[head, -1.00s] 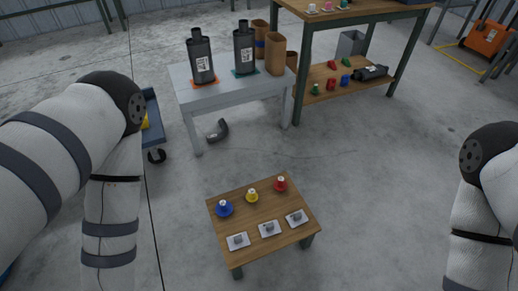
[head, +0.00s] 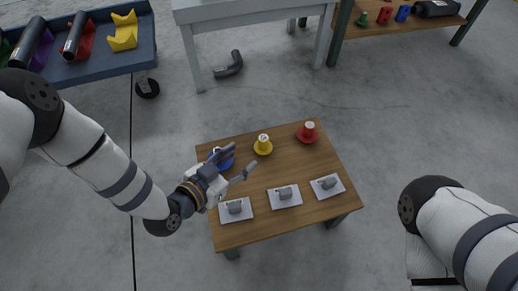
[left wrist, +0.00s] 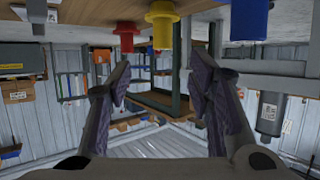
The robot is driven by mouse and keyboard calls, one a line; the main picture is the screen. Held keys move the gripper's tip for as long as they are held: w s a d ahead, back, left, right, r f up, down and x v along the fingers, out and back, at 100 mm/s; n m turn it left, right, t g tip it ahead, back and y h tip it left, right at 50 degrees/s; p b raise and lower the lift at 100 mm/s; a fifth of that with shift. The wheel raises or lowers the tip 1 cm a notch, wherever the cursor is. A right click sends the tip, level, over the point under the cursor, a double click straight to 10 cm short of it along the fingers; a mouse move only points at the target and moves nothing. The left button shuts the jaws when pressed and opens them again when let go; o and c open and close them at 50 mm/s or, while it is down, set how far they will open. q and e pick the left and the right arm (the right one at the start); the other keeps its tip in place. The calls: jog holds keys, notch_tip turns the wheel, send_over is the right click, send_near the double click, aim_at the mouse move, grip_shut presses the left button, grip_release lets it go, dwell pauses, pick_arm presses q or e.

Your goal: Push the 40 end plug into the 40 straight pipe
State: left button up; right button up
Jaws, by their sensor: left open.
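A low wooden table (head: 282,223) holds blue (head: 216,160), yellow (head: 263,145) and red (head: 307,132) round-based pieces with pale tops. Three white plates (head: 272,204) in front each carry a small grey part (head: 285,193). I cannot read which is the 40 end plug. Dark straight pipes (head: 75,35) lie on the cart at upper left; their sizes are unreadable. My left gripper (head: 242,158) is open and empty above the table's left side, partly hiding the blue piece. The left wrist view, upside down, shows its spread fingers (left wrist: 160,82) with the yellow piece (left wrist: 162,30) beyond. My right gripper is out of view.
The blue cart (head: 110,62) also holds coloured holders, including a yellow one (head: 123,32). A bent dark pipe (head: 230,66) lies on the floor by the grey table (head: 255,11). A wooden shelf (head: 385,27) stands at upper right. Open floor surrounds the low table.

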aim_at(262, 139)
pick_arm(q)
jog(key=shift+d, duration=0.1)
jog(key=b+x, duration=0.3)
jog(key=x, duration=0.3)
jog(key=shift+s+f, duration=0.1)
jog(key=shift+f, duration=0.1)
jog(key=shift+w, duration=0.3)
jog(key=shift+w+d, duration=0.1)
jog(key=shift+d, duration=0.05)
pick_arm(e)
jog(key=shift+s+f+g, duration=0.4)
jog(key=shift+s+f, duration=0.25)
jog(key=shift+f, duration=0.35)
pick_arm(q)
jog(key=b+x, duration=0.2)
jog(key=x, duration=0.1)
jog(key=b+x, duration=0.1)
jog(key=x, duration=0.1)
jog(key=shift+w+r, duration=0.3)
jog(key=shift+r, duration=0.1)
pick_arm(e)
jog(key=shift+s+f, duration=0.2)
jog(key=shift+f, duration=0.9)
